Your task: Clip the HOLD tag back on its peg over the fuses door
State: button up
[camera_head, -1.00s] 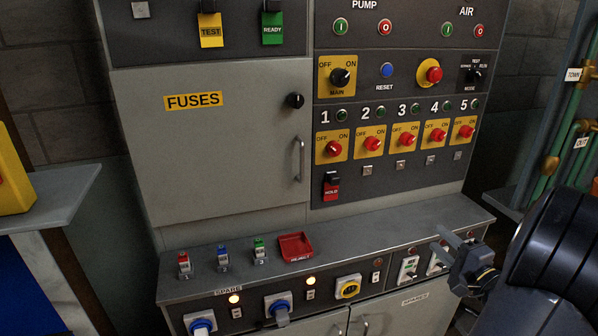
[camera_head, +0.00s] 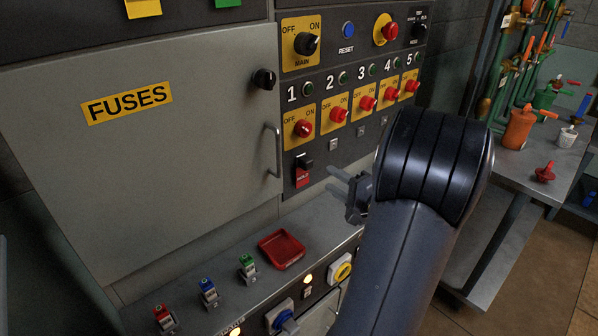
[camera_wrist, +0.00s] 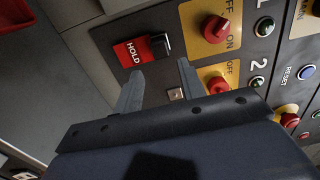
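The red HOLD tag (camera_head: 302,178) with its black clip hangs on the panel below switch 1, right of the fuses door (camera_head: 160,150). In the wrist view the HOLD tag (camera_wrist: 131,52) lies just ahead of my fingers, its black clip (camera_wrist: 161,46) at its side. My gripper (camera_head: 341,182) is to the right of the tag, open and empty. In the wrist view my gripper (camera_wrist: 158,74) has its two fingers spread, apart from the tag. The strip over the fuses door is mostly cut off, and no bare peg shows there now.
The lower ends of a yellow tag (camera_head: 142,7) and a green tag (camera_head: 228,3) show above the door. The door handle (camera_head: 274,150) and black knob (camera_head: 264,79) stick out. A red tray (camera_head: 282,249) and several small fuses sit on the ledge. Switch knobs protrude beside my gripper.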

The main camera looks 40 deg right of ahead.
aim_at(310, 166)
jog(key=o, duration=0.6)
jog(key=shift+w+a, duration=0.1)
jog(key=shift+w, duration=0.45)
jog(key=o, duration=0.7)
jog(key=w, duration=0.6)
jog(key=shift+w+a+f, duration=0.15)
jog(key=shift+w+a, duration=0.15)
jog(key=shift+w+b, duration=0.3)
jog(key=shift+w, duration=0.3)
jog(key=shift+r, duration=0.25)
jog(key=shift+f+b, duration=0.9)
jog(key=shift+b, duration=0.25)
jog(key=shift+f+b, duration=0.1)
jog(key=shift+b, duration=0.5)
